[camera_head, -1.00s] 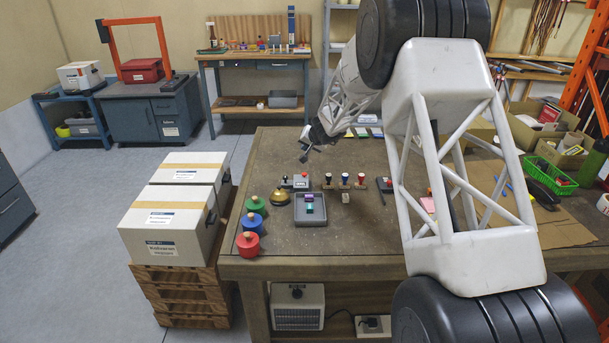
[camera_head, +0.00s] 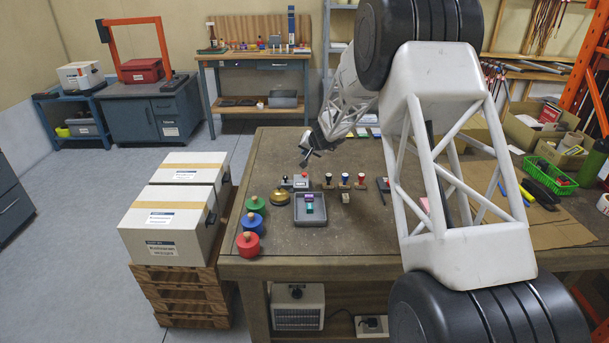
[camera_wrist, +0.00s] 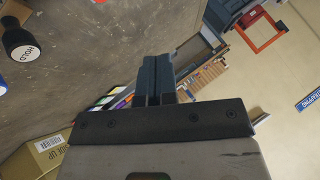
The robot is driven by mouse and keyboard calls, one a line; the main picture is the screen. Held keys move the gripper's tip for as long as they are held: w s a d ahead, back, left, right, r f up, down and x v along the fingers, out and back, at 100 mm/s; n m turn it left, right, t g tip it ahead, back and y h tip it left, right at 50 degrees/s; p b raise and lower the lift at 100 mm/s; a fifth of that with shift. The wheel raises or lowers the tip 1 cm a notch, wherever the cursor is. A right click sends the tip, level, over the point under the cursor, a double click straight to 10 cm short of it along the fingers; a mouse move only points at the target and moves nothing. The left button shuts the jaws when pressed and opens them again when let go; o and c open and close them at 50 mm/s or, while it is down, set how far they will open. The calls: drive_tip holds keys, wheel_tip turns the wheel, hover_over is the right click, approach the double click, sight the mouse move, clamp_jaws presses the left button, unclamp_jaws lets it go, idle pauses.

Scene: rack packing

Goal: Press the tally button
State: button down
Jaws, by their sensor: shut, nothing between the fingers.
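The grey box cannot be made out in the wrist view.
A brass bell (camera_head: 280,195) and a grey tray (camera_head: 311,222) with small blocks stand in front of the box. Several stamps (camera_head: 345,180) stand to its right; one marked HOLD (camera_wrist: 20,42) shows in the wrist view. Green, blue and red (camera_head: 248,244) knobbed pieces line the left edge.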

drive_tip(key=shift+f, duration=3.25)
drive_tip(key=shift+f, duration=0.95)
idle(1.0)
drive_tip(key=shift+r, duration=0.95)
drive_tip(key=shift+r, duration=2.5)
